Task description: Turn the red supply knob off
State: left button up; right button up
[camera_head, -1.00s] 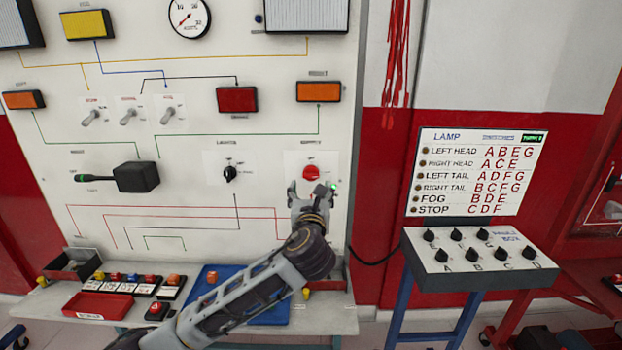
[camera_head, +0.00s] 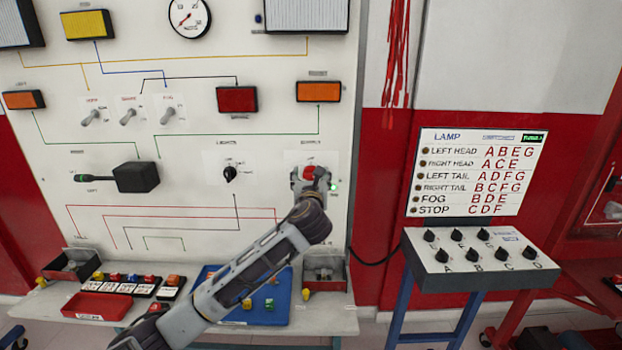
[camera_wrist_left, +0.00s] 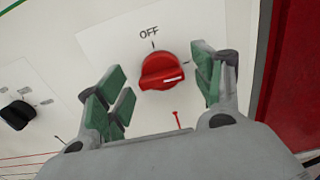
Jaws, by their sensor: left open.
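The red supply knob (camera_head: 309,173) is on the white panel (camera_head: 270,240), in its lower right part. In the left wrist view the knob (camera_wrist_left: 163,71) shows large, with its white pointer line turned to the right and the word OFF above it. My left gripper (camera_head: 311,180) is at the knob, seen from behind. In the left wrist view its open green-padded fingers (camera_wrist_left: 163,84) stand on either side of the knob, with a gap visible on both sides. My right gripper is not in view.
A black lights knob (camera_head: 230,174) is to the left on the panel. A green light (camera_head: 333,187) glows just right of the gripper. Below, a bench holds a blue tray (camera_head: 240,316). A switch box (camera_head: 480,262) stands at right.

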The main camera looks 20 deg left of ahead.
pick_arm(q)
jog(key=shift+c, duration=0.3)
jog(key=c, duration=1)
jog(key=shift+o, duration=0.2)
